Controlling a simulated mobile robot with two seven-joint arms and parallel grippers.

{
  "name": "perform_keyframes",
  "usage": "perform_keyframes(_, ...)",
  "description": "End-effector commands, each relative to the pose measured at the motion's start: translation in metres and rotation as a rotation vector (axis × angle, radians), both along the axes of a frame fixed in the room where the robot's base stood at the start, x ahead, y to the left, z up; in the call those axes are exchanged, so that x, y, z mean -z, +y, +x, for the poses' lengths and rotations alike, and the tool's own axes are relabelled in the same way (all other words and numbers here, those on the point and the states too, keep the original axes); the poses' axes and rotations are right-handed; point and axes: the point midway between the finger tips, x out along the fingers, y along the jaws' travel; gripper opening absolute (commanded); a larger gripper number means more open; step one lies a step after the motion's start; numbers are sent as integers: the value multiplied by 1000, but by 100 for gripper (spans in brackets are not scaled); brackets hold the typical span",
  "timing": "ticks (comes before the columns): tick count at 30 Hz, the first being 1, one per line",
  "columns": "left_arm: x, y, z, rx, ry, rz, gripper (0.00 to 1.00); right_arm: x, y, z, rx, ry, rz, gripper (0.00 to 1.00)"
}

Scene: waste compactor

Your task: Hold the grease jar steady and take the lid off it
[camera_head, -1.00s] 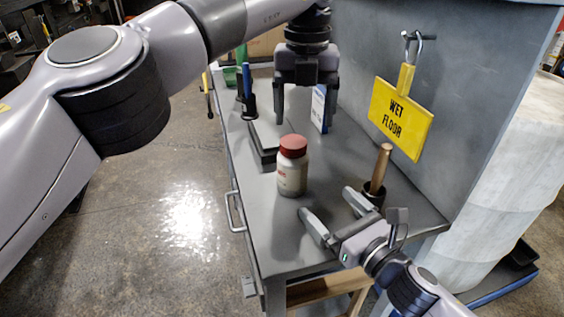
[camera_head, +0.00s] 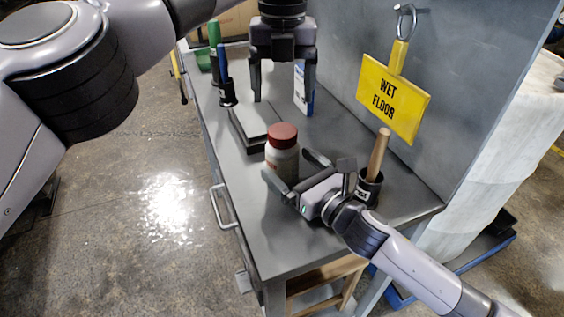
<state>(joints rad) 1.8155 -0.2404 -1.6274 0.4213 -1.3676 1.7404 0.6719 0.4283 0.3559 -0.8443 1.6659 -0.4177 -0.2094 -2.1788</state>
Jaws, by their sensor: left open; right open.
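The grease jar (camera_head: 282,163) stands upright on the grey bench, a pale jar with a brownish-red lid (camera_head: 282,135) on top. My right gripper (camera_head: 291,174) is open just in front and to the right of the jar, its fingers pointing at it; one finger overlaps the lower part of the jar in the picture. I cannot tell whether it touches. My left gripper (camera_head: 284,90) is open and empty, pointing down above and behind the jar, clear of the lid.
A dark pot (camera_head: 369,191) with a wooden handle (camera_head: 378,152) stands close right of my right gripper. A box-like tray (camera_head: 240,126) lies behind left of the jar. Upright bottles or tools (camera_head: 224,75), a white-blue box (camera_head: 304,90) and a hanging yellow sign (camera_head: 392,97) are farther back.

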Motion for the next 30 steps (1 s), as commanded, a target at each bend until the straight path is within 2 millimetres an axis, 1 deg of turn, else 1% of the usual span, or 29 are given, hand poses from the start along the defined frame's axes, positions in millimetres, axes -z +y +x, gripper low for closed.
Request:
perform_keyframes(3,0,0,0,0,0,0,78,-1,9,11,0,0,1,99)
perform_keyframes(7,0,0,0,0,0,0,78,0,14,19,0,1,1,99)
perform_keyframes(18,0,0,0,0,0,0,78,0,17,22,0,0,0,99)
perform_keyframes(19,0,0,0,0,0,0,78,0,17,22,0,0,0,93)
perform_keyframes(20,0,0,0,0,0,0,78,0,17,22,0,0,0,83)
perform_keyframes(21,0,0,0,0,0,0,78,0,17,22,0,0,0,70)
perform_keyframes(23,0,0,0,0,0,0,78,0,17,22,0,0,0,50)
perform_keyframes(24,0,0,0,0,0,0,78,0,17,22,0,0,0,38)
perform_keyframes(26,0,0,0,0,0,0,78,0,17,22,0,0,0,19)
perform_keyframes(27,0,0,0,0,0,0,78,0,17,22,0,0,0,5)
perform_keyframes(28,0,0,0,2,0,0,78,0,17,22,0,0,0,0)
perform_keyframes(30,0,0,0,18,0,0,78,0,17,22,0,1,-1,0)
